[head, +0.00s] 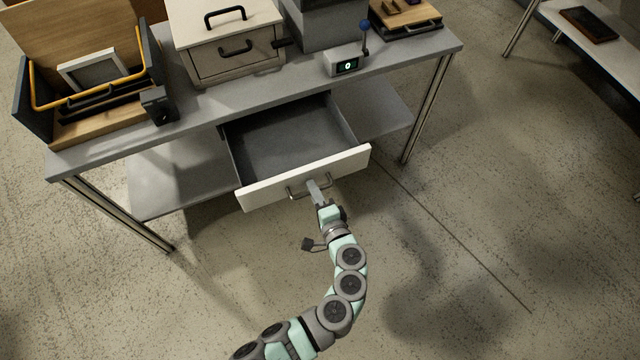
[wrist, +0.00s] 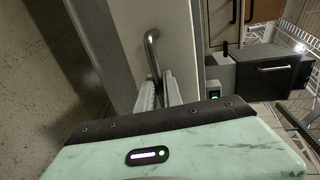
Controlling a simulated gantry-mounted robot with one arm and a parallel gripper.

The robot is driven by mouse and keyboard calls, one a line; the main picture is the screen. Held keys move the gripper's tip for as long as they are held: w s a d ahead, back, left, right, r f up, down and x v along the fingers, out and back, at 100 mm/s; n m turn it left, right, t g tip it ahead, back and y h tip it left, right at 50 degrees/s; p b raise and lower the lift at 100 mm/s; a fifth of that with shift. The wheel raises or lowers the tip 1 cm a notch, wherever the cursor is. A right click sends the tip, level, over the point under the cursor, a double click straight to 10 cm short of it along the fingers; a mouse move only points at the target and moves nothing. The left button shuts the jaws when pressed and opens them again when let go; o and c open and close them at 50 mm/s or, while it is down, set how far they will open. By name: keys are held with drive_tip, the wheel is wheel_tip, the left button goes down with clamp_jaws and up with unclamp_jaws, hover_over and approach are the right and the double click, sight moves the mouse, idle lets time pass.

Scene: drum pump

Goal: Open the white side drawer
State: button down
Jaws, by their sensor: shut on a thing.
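The white side drawer (head: 262,190) hangs under the workbench and stands well pulled out, its grey inside (head: 285,140) open to view and empty. A grey bar handle (head: 293,191) is on its white front. My gripper (head: 313,186) is at the handle, its fingers shut on the bar toward the right part. In the wrist view the handle (wrist: 151,50) rises above my gripper (wrist: 159,82), between the two fingers, with the white drawer front (wrist: 125,40) behind it.
The grey workbench (head: 220,112) carries a cream box (head: 235,55) with black handles, an open wooden-backed organizer (head: 100,125) and a small display unit with a blue-knobbed lever (head: 345,62). A lower shelf (head: 165,185) lies under the bench. The floor in front is clear.

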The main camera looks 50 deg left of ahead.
drive_tip(key=c, duration=1.5)
unclamp_jaws()
drive_tip(key=shift+p+v, duration=0.8)
drive_tip(key=shift+v, duration=4.6)
